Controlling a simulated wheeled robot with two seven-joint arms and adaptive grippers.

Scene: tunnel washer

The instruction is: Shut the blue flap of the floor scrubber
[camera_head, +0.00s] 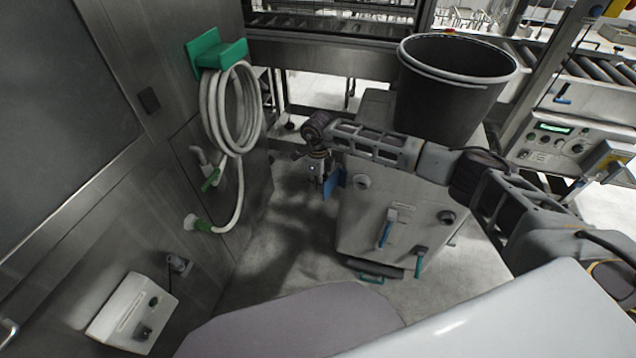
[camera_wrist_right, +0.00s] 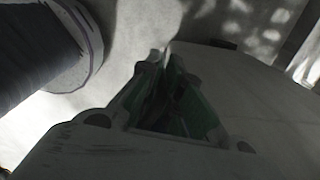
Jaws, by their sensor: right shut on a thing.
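The floor scrubber (camera_head: 385,225) is a grey boxy machine standing on the floor in the middle of the head view. Its blue flap (camera_head: 335,184) stands out from the machine's left side, swung open. My right gripper (camera_head: 321,186) points down at the flap, just left of the machine, and is shut on the flap. In the right wrist view the gripper (camera_wrist_right: 168,62) has its green-lined fingers close together, in deep shadow; the flap is hard to make out between them. My left gripper is not in view.
A large black bin (camera_head: 455,95) stands behind the scrubber. A steel wall at the left carries a coiled white hose (camera_head: 232,110) on a green holder (camera_head: 217,52). Bare floor (camera_head: 270,255) lies between wall and scrubber. A control box (camera_head: 555,138) stands at the right.

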